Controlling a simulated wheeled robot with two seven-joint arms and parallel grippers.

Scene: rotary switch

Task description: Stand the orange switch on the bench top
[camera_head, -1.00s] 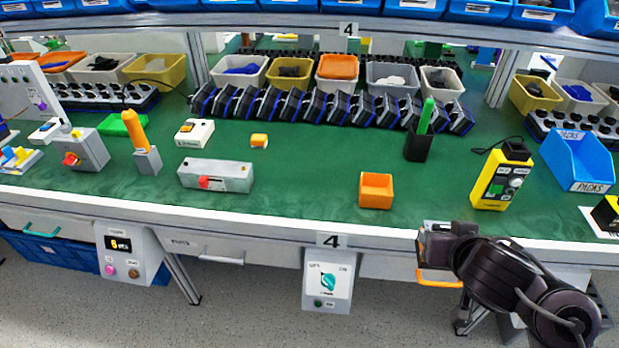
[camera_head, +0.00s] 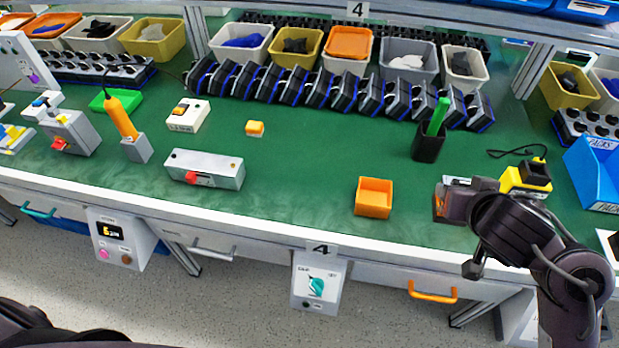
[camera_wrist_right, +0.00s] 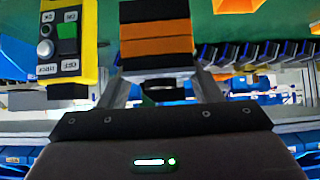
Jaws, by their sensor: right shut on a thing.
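My right gripper (camera_head: 458,196) is over the front right of the green bench top (camera_head: 310,205), just right of the small orange bin. In the right wrist view it is shut on a block with black and orange bands (camera_wrist_right: 156,45), which I take to be the orange switch. The block sits between the two fingers. In the head view the fingers and wrist mostly hide it, and I cannot tell whether it touches the bench. My left gripper is out of view; only a dark part of my body shows at the lower left.
The orange bin (camera_head: 373,198) is just left of the gripper. A yellow tester (camera_head: 522,181) stands close behind it, also in the wrist view (camera_wrist_right: 66,42). A black cup (camera_head: 428,148) holds a green stick. A grey switch box (camera_head: 205,170) lies left. Bench between is clear.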

